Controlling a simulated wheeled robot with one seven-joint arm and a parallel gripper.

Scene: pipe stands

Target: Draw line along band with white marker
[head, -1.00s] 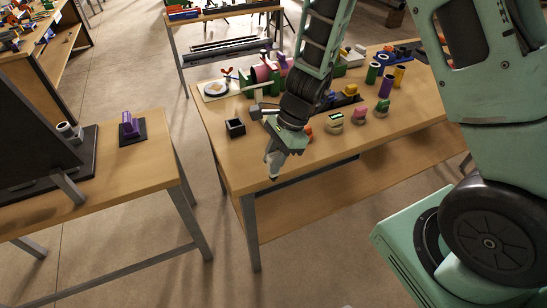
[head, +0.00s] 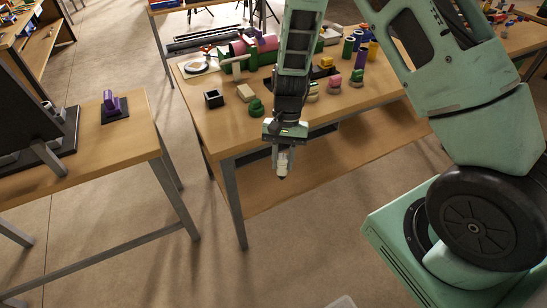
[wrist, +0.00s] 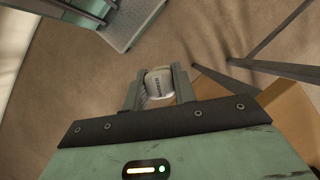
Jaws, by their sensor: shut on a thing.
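My gripper (head: 283,156) hangs pointing down in front of the middle table's front edge. In the wrist view my gripper (wrist: 157,84) is shut on the white marker (wrist: 160,82), a short white cylinder with dark lettering between the two fingers. The marker is clear of the tables. A purple piece (head: 110,101) stands on a black base on the left table. I cannot make out the band on either.
The left table (head: 110,150) has a dark tilted panel (head: 30,130). Open floor (head: 200,190) lies between the tables.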

